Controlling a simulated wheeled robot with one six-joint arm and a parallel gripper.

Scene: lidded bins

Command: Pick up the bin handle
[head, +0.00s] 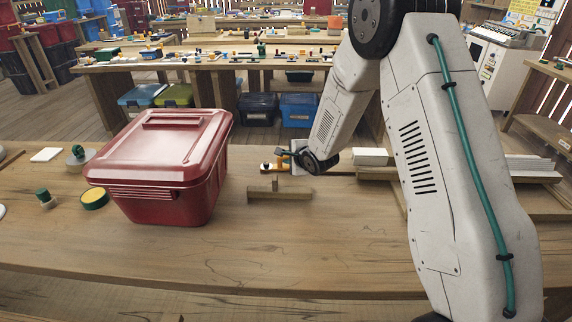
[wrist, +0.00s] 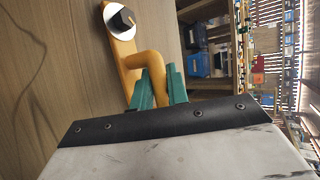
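An orange, bent handle-like piece (wrist: 150,60) with a round white and black end shows in the wrist view. I take it for the bin handle. In the head view it is a small orange shape (head: 277,168) low over the table, right of the red bin. My gripper (wrist: 162,85) has green fingers on both sides of its bent end, and the orange fills the gap between them. My gripper (head: 284,154) is small in the head view. Whether the piece touches the table is unclear.
A closed red lidded bin (head: 160,158) stands on the wooden table (head: 240,255) at left. A small wooden block (head: 280,194) lies in front of my gripper. White stacked items (head: 370,157) lie right. The table front is clear.

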